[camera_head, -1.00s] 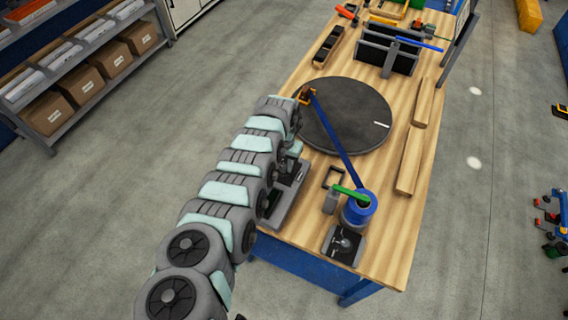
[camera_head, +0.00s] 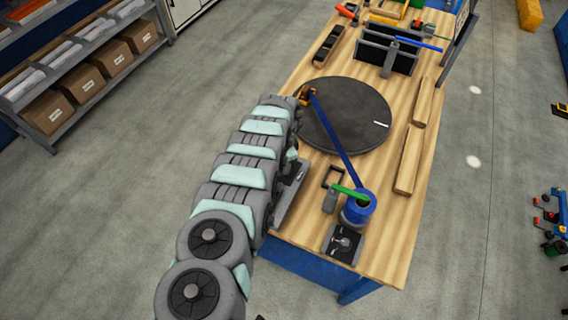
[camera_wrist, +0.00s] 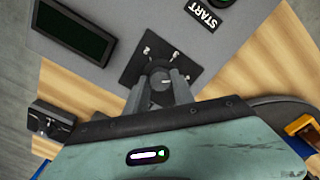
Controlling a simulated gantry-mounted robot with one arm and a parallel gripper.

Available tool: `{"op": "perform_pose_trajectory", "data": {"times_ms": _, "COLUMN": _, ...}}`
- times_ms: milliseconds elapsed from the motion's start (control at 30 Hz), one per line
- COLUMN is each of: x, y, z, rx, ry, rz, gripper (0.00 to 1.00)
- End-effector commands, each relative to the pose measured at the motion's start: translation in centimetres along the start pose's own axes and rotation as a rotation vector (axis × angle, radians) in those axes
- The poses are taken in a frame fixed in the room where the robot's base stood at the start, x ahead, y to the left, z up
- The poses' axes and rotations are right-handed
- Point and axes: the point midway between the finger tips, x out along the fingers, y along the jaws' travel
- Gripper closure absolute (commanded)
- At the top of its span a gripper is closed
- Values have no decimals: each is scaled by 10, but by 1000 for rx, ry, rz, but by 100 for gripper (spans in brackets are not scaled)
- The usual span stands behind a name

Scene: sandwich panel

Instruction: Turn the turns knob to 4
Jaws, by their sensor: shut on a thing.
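In the wrist view, a dark knob (camera_wrist: 160,75) stands on a black square plate (camera_wrist: 148,50) with several small light marks around it. The plate is on the grey panel (camera_wrist: 100,65). My gripper (camera_wrist: 161,88) is shut on the knob, with a finger on each side. The fingers hide part of the knob and the lower marks, and I cannot read its setting. In the head view, the panel (camera_head: 284,207) is mostly covered by my arm, and the knob and my gripper are hidden.
The panel has a dark display (camera_wrist: 72,32) and a START label (camera_wrist: 201,19) beside a green button (camera_wrist: 222,2). A black turntable (camera_head: 355,97), a blue bar (camera_head: 333,137), a blue spool (camera_head: 358,210) and wooden strips (camera_head: 408,160) share the wooden table.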

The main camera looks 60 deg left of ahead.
Motion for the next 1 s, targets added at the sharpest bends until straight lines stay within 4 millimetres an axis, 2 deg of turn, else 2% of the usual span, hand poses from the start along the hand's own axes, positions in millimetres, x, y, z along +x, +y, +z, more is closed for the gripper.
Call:
{"op": "perform_pose_trajectory", "data": {"times_ms": 333, "x": 0, "y": 0, "z": 0, "rx": 148, "ry": 0, "rz": 0, "gripper": 100}}
{"op": "perform_pose_trajectory", "data": {"times_ms": 900, "x": 0, "y": 0, "z": 0, "rx": 177, "ry": 0, "rz": 0, "gripper": 100}}
{"op": "perform_pose_trajectory", "data": {"times_ms": 933, "x": 0, "y": 0, "z": 0, "rx": 177, "ry": 0, "rz": 0, "gripper": 68}}
{"op": "perform_pose_trajectory", "data": {"times_ms": 1000, "x": 0, "y": 0, "z": 0, "rx": 177, "ry": 0, "rz": 0, "gripper": 62}}
